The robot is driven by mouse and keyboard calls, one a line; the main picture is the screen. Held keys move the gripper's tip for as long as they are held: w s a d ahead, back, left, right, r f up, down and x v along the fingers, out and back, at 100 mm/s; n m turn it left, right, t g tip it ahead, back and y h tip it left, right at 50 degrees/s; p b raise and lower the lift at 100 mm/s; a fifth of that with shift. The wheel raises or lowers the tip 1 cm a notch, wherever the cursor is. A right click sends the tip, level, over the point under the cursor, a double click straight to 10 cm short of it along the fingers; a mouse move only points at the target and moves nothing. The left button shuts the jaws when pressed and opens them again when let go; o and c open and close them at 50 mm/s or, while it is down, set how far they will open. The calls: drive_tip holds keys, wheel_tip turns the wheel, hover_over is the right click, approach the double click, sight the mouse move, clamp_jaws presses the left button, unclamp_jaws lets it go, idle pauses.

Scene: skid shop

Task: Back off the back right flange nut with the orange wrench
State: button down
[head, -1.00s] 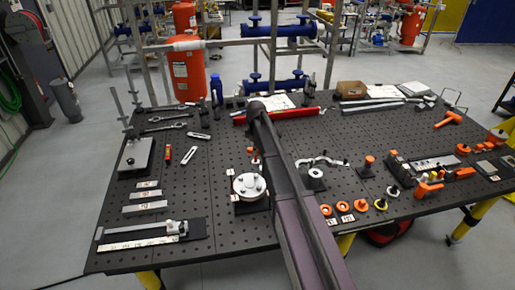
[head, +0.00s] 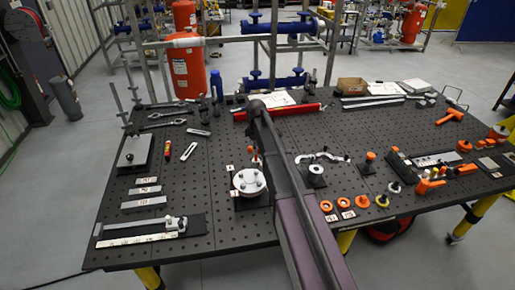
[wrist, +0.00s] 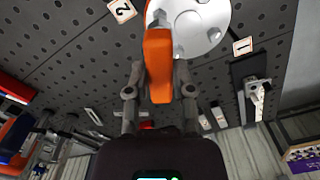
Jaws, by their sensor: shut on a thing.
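The round pale flange (head: 250,182) sits on a dark block on the perforated table, left of my arm. In the wrist view the flange (wrist: 213,30) shows at the top, with bolt ends or nuts on its face. My gripper (wrist: 159,78) is shut on the orange wrench (wrist: 158,62), with one finger on each side. The wrench reaches up over the flange's near edge and hides part of it. I cannot tell whether its head sits around a nut. In the head view my arm hides most of the gripper; a small orange part shows just behind the flange.
Number labels lie near the flange, including 2 (wrist: 122,10) and 1 (wrist: 242,46). Orange and yellow rings (head: 326,205) and a block with a curved metal bar (head: 316,170) stand to the right. A red bar (head: 300,109) lies behind. The table left of the flange has bare patches.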

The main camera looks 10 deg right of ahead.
sight(256, 160)
drive_tip(key=shift+f+b, duration=0.6)
drive_tip(key=shift+f, duration=0.25)
drive_tip(key=shift+r, duration=0.2)
drive_tip(key=m, duration=0.5)
drive_tip(key=shift+m, duration=0.6)
drive_tip(key=m, duration=0.5)
drive_tip(key=shift+m, duration=0.4)
drive_tip(key=shift+f+b, duration=1.55)
drive_tip(key=shift+f, duration=0.25)
idle(1.4)
idle(0.4)
